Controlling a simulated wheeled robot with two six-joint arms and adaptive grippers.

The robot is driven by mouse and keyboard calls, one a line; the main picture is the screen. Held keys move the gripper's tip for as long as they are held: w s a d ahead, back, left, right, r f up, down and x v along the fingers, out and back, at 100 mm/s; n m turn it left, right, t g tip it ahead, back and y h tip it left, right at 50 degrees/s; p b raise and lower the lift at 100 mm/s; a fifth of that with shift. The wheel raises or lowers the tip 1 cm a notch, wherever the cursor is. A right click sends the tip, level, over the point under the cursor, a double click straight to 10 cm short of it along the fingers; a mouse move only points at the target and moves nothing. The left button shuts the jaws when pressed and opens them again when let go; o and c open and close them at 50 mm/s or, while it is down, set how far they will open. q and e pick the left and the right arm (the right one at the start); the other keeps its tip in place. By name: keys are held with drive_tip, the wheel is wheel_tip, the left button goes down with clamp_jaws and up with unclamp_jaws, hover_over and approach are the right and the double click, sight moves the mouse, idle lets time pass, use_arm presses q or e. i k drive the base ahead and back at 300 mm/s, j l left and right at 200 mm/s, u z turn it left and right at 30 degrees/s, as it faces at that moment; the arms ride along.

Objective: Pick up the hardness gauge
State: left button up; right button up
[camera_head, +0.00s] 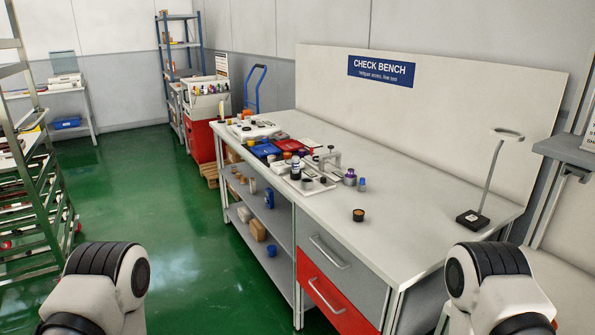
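A check bench (425,195) stands ahead of me, with several small instruments and parts on its top. I cannot tell for sure which one is the hardness gauge. A small grey stand with an arm (328,160) is among the cluster at the bench's middle. A round grey-and-purple piece (350,178) and a small blue-topped piece (361,185) stand to its right. A short dark cylinder with a brown top (358,215) stands alone nearer the front edge. Only links of my two arms show at the bottom corners; both grippers are out of view.
A lamp on a black base (472,220) stands at the bench's right end. Blue (265,150) and red (289,145) trays lie farther back. Drawers (341,270) and open shelves are below. A metal rack (35,190) is at left. Green floor (170,200) left of the bench is clear.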

sight(296, 159)
drive_tip(key=i+u, duration=0.25)
drive_tip(key=i, duration=0.3)
drive_tip(key=i+u, duration=0.25)
drive_tip(key=i, duration=0.25)
